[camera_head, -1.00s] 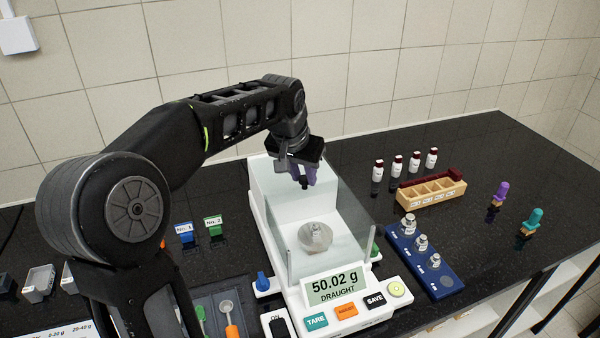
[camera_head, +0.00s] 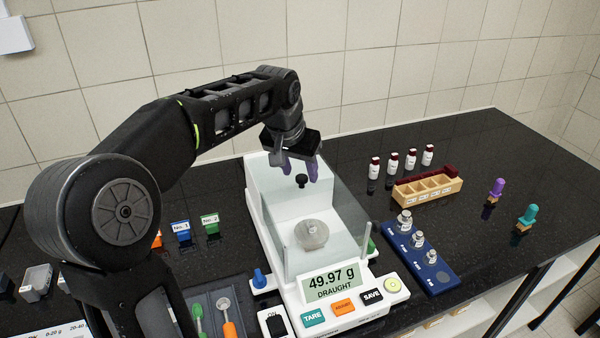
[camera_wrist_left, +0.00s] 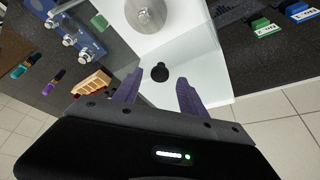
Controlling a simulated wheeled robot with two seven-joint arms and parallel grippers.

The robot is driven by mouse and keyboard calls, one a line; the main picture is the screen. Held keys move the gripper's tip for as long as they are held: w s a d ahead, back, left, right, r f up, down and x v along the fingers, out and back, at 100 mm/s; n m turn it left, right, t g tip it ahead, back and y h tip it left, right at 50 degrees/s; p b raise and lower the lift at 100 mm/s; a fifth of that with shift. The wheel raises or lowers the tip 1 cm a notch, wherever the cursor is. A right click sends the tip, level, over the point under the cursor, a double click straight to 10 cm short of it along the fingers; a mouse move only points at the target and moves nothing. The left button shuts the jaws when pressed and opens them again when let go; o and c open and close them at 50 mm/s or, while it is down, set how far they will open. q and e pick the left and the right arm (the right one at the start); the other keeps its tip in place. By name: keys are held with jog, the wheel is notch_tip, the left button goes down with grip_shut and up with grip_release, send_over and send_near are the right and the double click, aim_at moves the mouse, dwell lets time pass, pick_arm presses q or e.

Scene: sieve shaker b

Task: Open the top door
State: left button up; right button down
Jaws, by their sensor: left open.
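The balance (camera_head: 255,217) stands on the bench with a clear glass chamber, and its display (camera_head: 331,286) reads 49.97 g and DRAUGHT. The top door (camera_head: 325,197) is a clear pane, hard to make out, with a black knob (camera_head: 301,181) towards its back. The knob also shows in the left wrist view (camera_wrist_left: 160,73). A round metal pan (camera_head: 311,234) sits inside the chamber. My left gripper (camera_head: 299,170) is open just above and behind the knob. Its purple fingers (camera_wrist_left: 158,93) are apart, with the knob between their lines and nothing held. My right gripper is out of view.
A blue block of weights (camera_head: 420,260), a wooden rack (camera_head: 427,188) and several small vials (camera_head: 393,163) stand right of the balance. Coloured buttons line its front. Blue and green labelled holders (camera_head: 182,232) and a tool tray (camera_head: 222,310) lie left.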

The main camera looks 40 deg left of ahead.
pick_arm(q)
jog(key=v, duration=0.6)
jog(key=shift+r+b, duration=0.25)
jog(key=shift+b, duration=0.15)
jog(key=shift+s, duration=0.15)
